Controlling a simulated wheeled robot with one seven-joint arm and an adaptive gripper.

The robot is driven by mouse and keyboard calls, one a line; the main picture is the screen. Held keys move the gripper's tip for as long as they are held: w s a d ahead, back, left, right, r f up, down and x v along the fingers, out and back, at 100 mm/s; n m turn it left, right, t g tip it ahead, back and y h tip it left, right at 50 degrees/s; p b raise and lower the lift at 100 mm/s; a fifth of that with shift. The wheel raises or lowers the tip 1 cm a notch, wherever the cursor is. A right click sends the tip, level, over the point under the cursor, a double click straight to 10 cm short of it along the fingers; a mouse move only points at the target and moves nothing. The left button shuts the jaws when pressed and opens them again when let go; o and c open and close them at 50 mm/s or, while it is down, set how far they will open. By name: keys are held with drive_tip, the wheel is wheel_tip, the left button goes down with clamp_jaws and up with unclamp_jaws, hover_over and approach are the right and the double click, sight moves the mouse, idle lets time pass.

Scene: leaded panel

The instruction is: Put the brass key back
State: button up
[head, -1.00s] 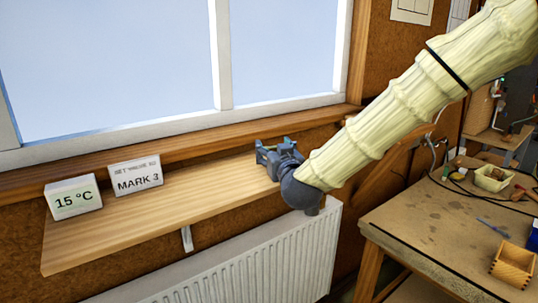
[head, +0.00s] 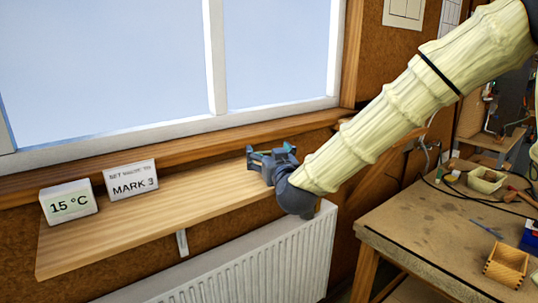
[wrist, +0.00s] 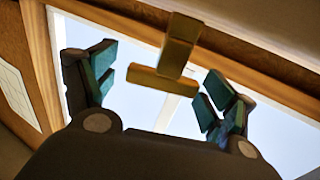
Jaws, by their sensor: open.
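My gripper (head: 268,154) is at the right end of the wooden shelf under the window. In the wrist view its two teal-padded fingers (wrist: 160,86) are spread wide apart. A T-shaped brass key (wrist: 178,52) shows between and beyond them, its crossbar lying across the gap. What supports the key is hidden. I cannot make out the key in the head view.
The shelf (head: 180,205) carries a 15 °C display (head: 69,203) and a MARK 3 card (head: 131,180) at its left. A white radiator (head: 240,258) stands below. A workbench (head: 420,222) with a wooden box (head: 506,264) is at the right. Mid-shelf is clear.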

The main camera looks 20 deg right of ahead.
drive_tip(key=s+b, duration=0.4)
drive_tip(key=s, duration=0.8)
drive_tip(key=shift+a, duration=0.25)
